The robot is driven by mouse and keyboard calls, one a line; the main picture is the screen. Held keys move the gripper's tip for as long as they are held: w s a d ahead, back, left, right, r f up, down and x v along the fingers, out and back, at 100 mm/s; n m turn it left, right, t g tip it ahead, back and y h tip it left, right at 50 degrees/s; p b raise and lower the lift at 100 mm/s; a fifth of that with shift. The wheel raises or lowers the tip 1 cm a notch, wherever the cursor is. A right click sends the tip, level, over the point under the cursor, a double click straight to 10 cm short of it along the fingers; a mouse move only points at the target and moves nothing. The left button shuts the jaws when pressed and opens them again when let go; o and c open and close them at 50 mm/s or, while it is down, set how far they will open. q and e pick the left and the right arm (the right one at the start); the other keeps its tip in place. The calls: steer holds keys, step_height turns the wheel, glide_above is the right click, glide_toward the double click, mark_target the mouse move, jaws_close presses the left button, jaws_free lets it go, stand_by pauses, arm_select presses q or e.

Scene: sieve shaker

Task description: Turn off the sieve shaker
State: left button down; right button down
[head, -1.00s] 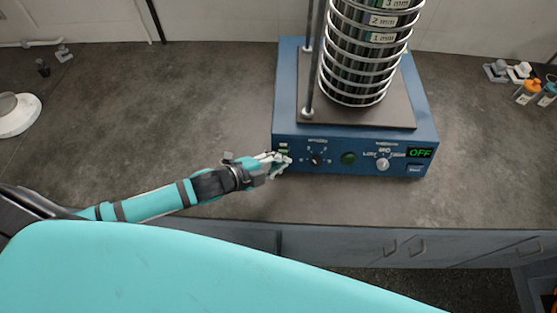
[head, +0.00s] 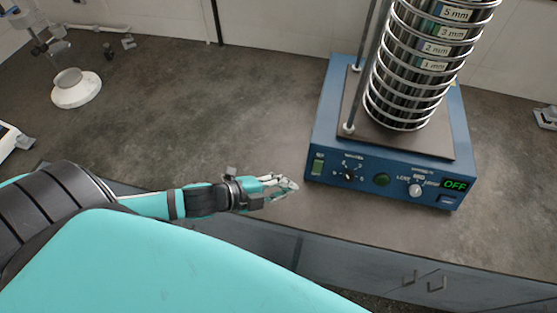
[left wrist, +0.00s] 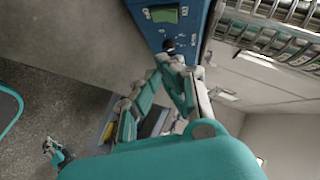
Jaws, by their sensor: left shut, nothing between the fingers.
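The sieve shaker's blue base (head: 400,186) stands on the grey counter at the right of the head view, with a stack of metal sieves (head: 405,85) on top. The display (head: 455,185) reads OFF. My left gripper (head: 292,186) is shut and empty, just left of the panel and apart from it. In the left wrist view the green switch (left wrist: 165,14) shows beyond the fingers (left wrist: 182,75).
A white round-based device (head: 76,92) stands at the back left of the counter. Another white item (head: 12,138) is at the left edge. The counter between them and the shaker is clear. Drawers with handles (head: 436,283) are below the counter's front edge.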

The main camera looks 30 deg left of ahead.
arm_select(q)
steer(key=shift+v, duration=0.95)
arm_select(e)
steer(key=shift+s+d+f, duration=0.1)
steer(key=shift+s+f, duration=0.05)
steer(key=shift+s, duration=0.5)
steer(key=shift+s+f, duration=0.1)
steer(key=shift+s, duration=0.5)
arm_select(q)
steer(key=shift+s+d+f, duration=0.1)
steer(key=shift+s, duration=0.05)
arm_select(e)
steer(key=shift+w, duration=0.15)
